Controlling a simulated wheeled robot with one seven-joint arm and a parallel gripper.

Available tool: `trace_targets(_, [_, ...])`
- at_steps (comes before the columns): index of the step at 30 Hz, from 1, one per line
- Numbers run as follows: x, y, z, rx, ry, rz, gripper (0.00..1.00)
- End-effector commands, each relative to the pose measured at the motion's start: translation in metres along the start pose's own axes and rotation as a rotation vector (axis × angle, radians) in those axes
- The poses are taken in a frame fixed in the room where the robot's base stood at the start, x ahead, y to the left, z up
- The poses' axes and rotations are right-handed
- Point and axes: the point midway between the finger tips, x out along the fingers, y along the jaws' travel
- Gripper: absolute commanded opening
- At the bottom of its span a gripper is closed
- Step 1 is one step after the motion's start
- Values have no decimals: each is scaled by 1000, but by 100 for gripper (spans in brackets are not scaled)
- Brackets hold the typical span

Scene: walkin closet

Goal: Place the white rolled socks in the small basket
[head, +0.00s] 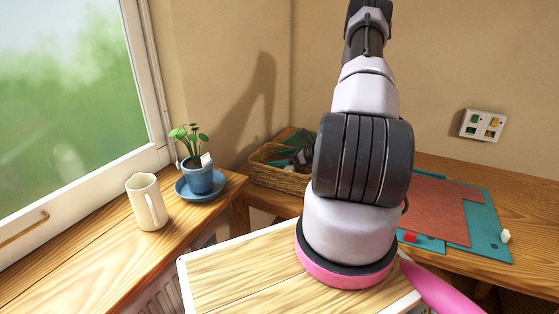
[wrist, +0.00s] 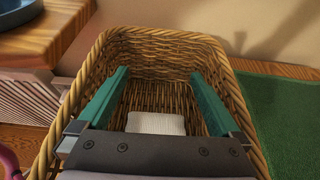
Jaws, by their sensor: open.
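The small wicker basket (head: 268,177) stands in the far corner in the head view. It fills much of the wrist view (wrist: 232,90), seen from above. A white, textured bundle (wrist: 156,124), which looks like the rolled socks, lies on the basket floor. My gripper (wrist: 160,76) is open, its two teal fingers spread inside or just over the basket, one near each side wall. The bundle shows between the fingers, close to the palm, and its lower part is hidden by the palm. I cannot tell whether it touches the gripper. In the head view my arm hides part of the basket.
A cream jug (head: 147,202) and a potted plant (head: 196,176) on a blue saucer stand on the wooden sill (head: 90,235), left of the basket. Teal and red mats (head: 440,210) with small items lie on the desk to the right. Walls stand close behind the basket.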

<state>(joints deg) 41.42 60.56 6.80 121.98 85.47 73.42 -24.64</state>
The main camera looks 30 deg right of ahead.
Motion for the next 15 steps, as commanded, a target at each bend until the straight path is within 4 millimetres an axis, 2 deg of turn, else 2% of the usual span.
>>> trace_targets(2, [-4,-1,10,-4,-1,-2,100])
trace_targets(15, [-98,-1,7,0,1,-3,100])
